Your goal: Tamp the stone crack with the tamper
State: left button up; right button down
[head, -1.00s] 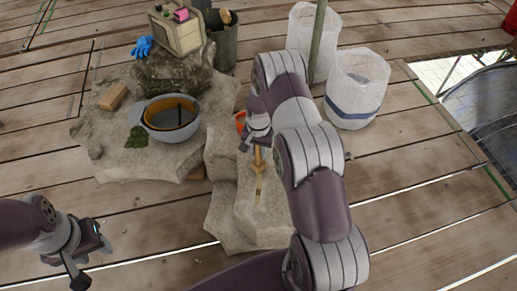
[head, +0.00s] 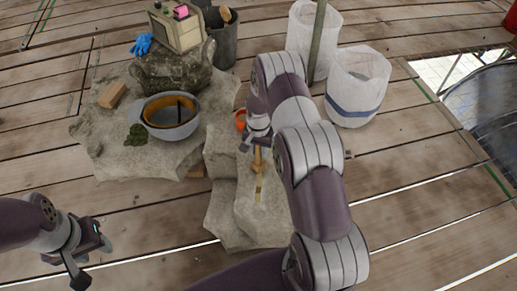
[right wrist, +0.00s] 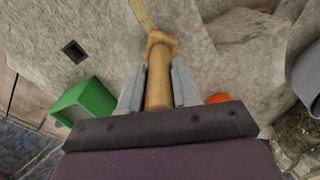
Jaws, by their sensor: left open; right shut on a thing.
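The stone (head: 232,220) stands in the middle of the head view, with the crack (head: 259,190) as a narrow tan strip on its top. The crack (right wrist: 141,14) also shows at the top of the right wrist view. My right gripper (head: 257,142) is shut on the handle of the wooden tamper (head: 257,161). The tamper (right wrist: 159,80) lies between both fingers in the right wrist view, its head at the near end of the crack; I cannot tell whether it touches. My left gripper (head: 92,254) is open and empty, over the planks at lower left.
A grey bowl (head: 188,130), green moss (head: 136,136) and a tan block (head: 112,95) lie on the left rock. An orange item (head: 240,120) is beside my right gripper. A green box (right wrist: 88,102) shows in the wrist view.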

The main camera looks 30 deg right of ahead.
jog(key=shift+s+r, duration=0.1)
jog(key=shift+s+a+p, duration=0.4)
jog(key=shift+s+p, duration=0.25)
jog(key=shift+s+a+f+p, duration=0.15)
jog(key=shift+s+a+p, duration=0.05)
jog(key=shift+s, duration=0.25)
jog(key=shift+s+a+f+p, duration=0.15)
jog(key=shift+s+a+p, duration=0.05)
jog(key=shift+s, duration=0.2)
jog(key=shift+s+a+p, duration=0.4)
jog(key=shift+s+p, duration=0.15)
jog(key=shift+s, duration=0.15)
jog(key=shift+s+a+p, duration=0.35)
jog(key=shift+s+p, duration=0.15)
jog(key=shift+s, duration=0.15)
jog(key=shift+s+a+r+p, duration=0.15)
jog(key=shift+s+a+p, duration=0.2)
jog(key=shift+s+p, duration=0.25)
jog(key=shift+s+a+r+p, duration=0.1)
jog(key=shift+s+a+p, duration=0.2)
jog(key=shift+s+p, duration=0.25)
jog(key=shift+s+a, duration=0.1)
jog(key=shift+s, duration=0.05)
jog(key=shift+s+a+f+p, duration=0.1)
jog(key=shift+s+a+p, duration=0.25)
jog(key=shift+s, duration=0.3)
jog(key=shift+s+a+f+p, duration=0.1)
jog(key=shift+s+a+p, duration=0.15)
jog(key=shift+s, duration=0.35)
